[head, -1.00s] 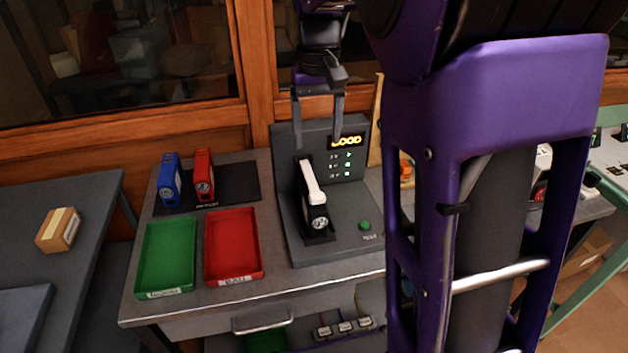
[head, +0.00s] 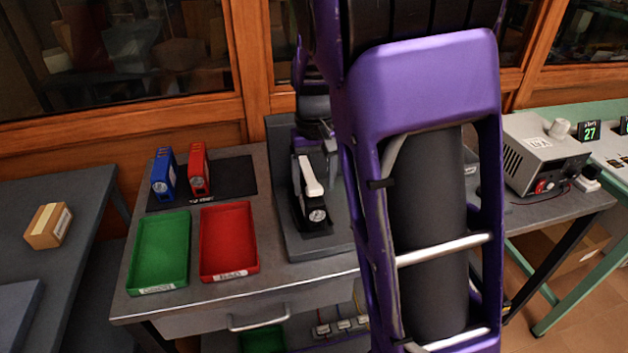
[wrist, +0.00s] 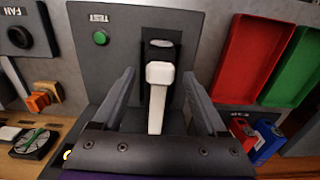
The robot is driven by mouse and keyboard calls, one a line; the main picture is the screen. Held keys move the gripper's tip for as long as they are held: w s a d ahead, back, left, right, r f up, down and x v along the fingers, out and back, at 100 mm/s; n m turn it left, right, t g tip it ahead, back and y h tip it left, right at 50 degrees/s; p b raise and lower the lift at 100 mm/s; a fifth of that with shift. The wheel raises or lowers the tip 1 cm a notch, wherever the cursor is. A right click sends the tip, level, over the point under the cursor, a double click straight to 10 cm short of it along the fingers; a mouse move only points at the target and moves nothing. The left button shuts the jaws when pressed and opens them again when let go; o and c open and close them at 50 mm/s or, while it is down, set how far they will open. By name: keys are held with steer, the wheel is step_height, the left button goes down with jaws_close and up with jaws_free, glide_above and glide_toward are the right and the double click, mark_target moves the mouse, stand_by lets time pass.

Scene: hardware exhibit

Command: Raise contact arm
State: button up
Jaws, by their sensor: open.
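The contact arm is a white lever (head: 311,178) on the dark grey tester (head: 305,247). It lies over a black unit with a round silver face (head: 317,215) in the tester's cradle. In the wrist view the white lever (wrist: 158,90) runs between the fingers of my gripper (wrist: 159,76). The fingers are open, one on each side, with a visible gap to the lever on both sides. In the head view my gripper is mostly hidden behind my own arm, which also covers the tester's display. The green TEST button (wrist: 100,38) shows in the wrist view.
A green tray (head: 160,252) and a red tray (head: 228,242) lie left of the tester. A blue unit (head: 163,175) and a red unit (head: 199,170) stand behind them on a black mat. A grey power supply (head: 545,150) is at the right.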

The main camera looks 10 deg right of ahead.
jaws_close()
stand_by(1.4)
